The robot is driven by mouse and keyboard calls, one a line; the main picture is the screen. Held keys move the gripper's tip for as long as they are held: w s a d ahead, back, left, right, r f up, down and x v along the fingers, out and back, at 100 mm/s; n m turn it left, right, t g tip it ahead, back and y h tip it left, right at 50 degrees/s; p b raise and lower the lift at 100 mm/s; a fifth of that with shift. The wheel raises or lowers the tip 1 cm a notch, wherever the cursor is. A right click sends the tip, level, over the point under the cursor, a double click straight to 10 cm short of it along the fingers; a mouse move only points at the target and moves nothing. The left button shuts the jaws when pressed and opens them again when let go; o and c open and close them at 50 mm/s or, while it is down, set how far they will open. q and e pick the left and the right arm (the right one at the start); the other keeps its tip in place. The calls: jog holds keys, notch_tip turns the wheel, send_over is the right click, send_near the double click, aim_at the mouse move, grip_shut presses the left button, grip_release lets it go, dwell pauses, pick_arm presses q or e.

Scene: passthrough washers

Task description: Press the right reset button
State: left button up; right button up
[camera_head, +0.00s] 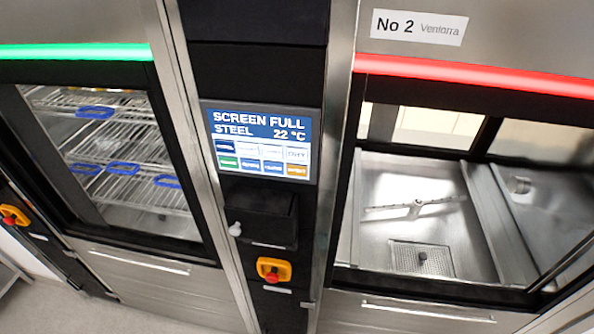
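A red push button on an orange-yellow base (274,270) sits low on the black column between the two washers. A second, similar red button on an orange base (13,217) sits at the far left edge. No readable label marks either one as a reset button. A lit touch screen (261,142) above the middle button reads "SCREEN FULL STEEL 22 °C" and shows several small coloured tiles. Neither of my grippers is in view.
The left washer has a green light bar (75,51) and wire racks behind glass. The right washer, labelled "No 2" (418,27), has a red light bar (475,75) and an empty-looking steel chamber. A black box (260,214) with a white knob (235,229) juts out above the middle button.

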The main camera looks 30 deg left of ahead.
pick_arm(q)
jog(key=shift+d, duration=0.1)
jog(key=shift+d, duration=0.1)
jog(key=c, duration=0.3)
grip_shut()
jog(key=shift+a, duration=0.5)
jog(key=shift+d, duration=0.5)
